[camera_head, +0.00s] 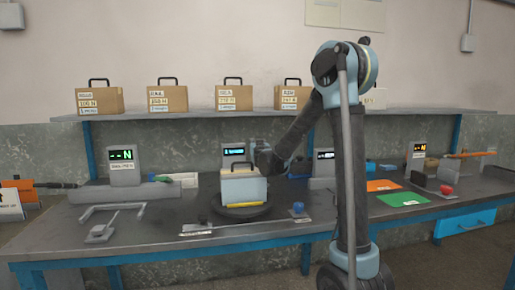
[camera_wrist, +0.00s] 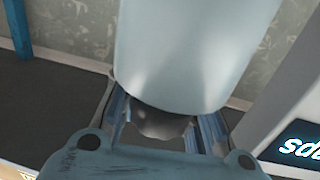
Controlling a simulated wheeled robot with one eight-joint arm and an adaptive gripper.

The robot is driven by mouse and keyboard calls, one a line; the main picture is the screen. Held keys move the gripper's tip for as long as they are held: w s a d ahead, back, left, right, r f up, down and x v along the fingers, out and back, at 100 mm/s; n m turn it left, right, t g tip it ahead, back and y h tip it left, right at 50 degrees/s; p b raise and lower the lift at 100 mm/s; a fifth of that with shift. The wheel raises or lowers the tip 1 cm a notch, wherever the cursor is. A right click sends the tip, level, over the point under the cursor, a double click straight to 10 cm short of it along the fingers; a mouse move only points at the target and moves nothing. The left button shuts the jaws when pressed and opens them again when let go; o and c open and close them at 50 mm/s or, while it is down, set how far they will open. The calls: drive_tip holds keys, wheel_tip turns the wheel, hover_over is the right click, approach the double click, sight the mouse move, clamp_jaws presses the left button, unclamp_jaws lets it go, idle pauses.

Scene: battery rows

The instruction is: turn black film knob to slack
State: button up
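My gripper (camera_head: 264,160) is at the middle of the bench in the head view, just behind the upper right of a pale box with a dark handle (camera_head: 243,188). In the wrist view its two blue-grey fingers (camera_wrist: 162,128) stand apart. A dark rounded piece shows between them; I cannot tell whether it is a knob or part of the gripper. A large pale blue-grey rounded body fills the top and hides the fingertips, so I cannot tell whether they touch anything. I cannot make out a black film knob for certain in either view.
The pale box stands on a round black base (camera_head: 230,211). A blue knob (camera_head: 298,208) is to its right. A red knob (camera_head: 447,190), a green sheet (camera_head: 403,199) and an orange sheet (camera_head: 382,185) lie farther right. Several handled boxes stand on the shelf (camera_head: 340,112).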

drive_tip(key=shift+n+y, duration=0.4)
drive_tip(key=shift+y, duration=0.2)
drive_tip(key=shift+c, duration=0.3)
drive_tip(key=shift+n+y, duration=0.3)
drive_tip(key=shift+y, duration=0.2)
drive_tip(key=n+g+y, duration=0.1)
drive_tip(key=y, duration=0.1)
drive_tip(key=a+n+g+y, duration=0.1)
drive_tip(key=n+y, duration=0.1)
drive_tip(key=n+g+y, duration=0.1)
drive_tip(key=y, duration=0.1)
drive_tip(key=shift+s+a+n+g, duration=0.25)
drive_tip(key=shift+s+n+g, duration=0.05)
drive_tip(key=shift+s+g, duration=0.1)
drive_tip(key=shift+s+a+n+g+y, duration=0.2)
drive_tip(key=shift+n+g+y, duration=0.65)
drive_tip(key=shift+g, duration=0.2)
drive_tip(key=shift+s+a+n+g+y, duration=0.2)
drive_tip(key=shift+s+n+g+y, duration=0.05)
drive_tip(key=shift+n+g+y, duration=0.65)
drive_tip(key=shift+s+a+n+g+y, duration=0.2)
drive_tip(key=shift+n+g+y, duration=0.6)
drive_tip(key=shift+g, duration=0.35)
drive_tip(key=shift+c, duration=0.3)
drive_tip(key=o, duration=0.9)
drive_tip(key=shift+o, duration=0.2)
drive_tip(key=shift+s, duration=0.1)
